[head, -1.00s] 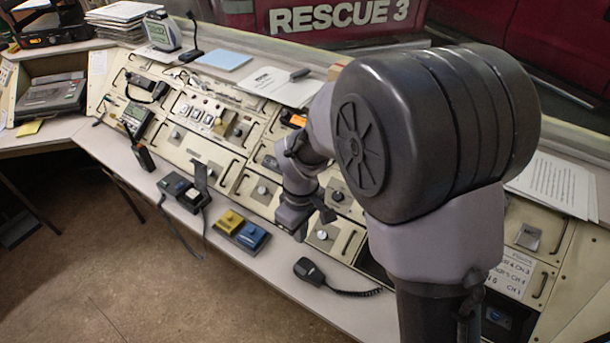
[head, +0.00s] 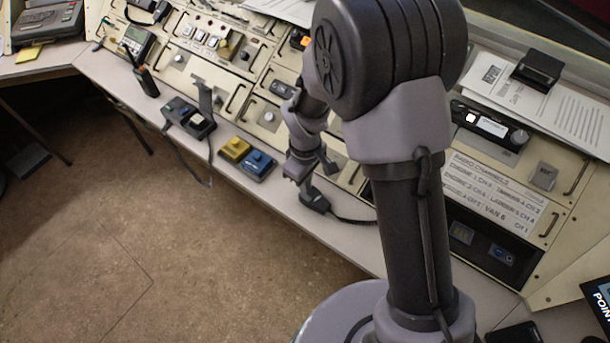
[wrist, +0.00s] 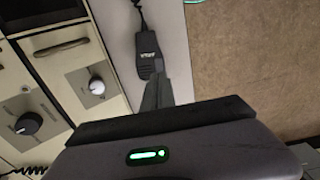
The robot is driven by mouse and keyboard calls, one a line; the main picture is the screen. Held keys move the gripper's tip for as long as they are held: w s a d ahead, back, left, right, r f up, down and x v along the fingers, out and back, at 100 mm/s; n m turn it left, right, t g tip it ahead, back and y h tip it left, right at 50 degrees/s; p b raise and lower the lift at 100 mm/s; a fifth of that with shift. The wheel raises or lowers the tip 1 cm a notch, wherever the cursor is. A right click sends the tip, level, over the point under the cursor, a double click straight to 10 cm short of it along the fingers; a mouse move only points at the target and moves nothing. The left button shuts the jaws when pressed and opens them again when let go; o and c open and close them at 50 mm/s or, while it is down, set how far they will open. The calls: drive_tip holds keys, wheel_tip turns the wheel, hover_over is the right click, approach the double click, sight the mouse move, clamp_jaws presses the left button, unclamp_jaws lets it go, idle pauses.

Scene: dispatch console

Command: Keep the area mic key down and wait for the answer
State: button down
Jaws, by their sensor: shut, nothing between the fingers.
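The area mic (head: 316,203) is a black hand mic lying on the front ledge of the console, with its cord running right. In the wrist view the mic (wrist: 148,56), with small white lettering, lies at the upper middle, just beyond my fingertips. My gripper (wrist: 156,90) is shut and empty, and points at the mic's near end. In the head view my gripper (head: 303,184) is low over the ledge at the mic and partly covers it. The near end of the mic and its key are hidden by the fingers. I cannot tell whether the fingers touch or press the key.
A yellow button box (head: 235,149) and a blue one (head: 258,165) sit on the ledge left of my gripper. A dark switch unit (head: 188,116) stands further left. Console panels with knobs and handles rise behind. The floor (head: 120,230) in front is clear.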

sight(305, 196)
drive_tip(key=shift+f+b, duration=0.65)
drive_tip(key=shift+f, duration=1.25)
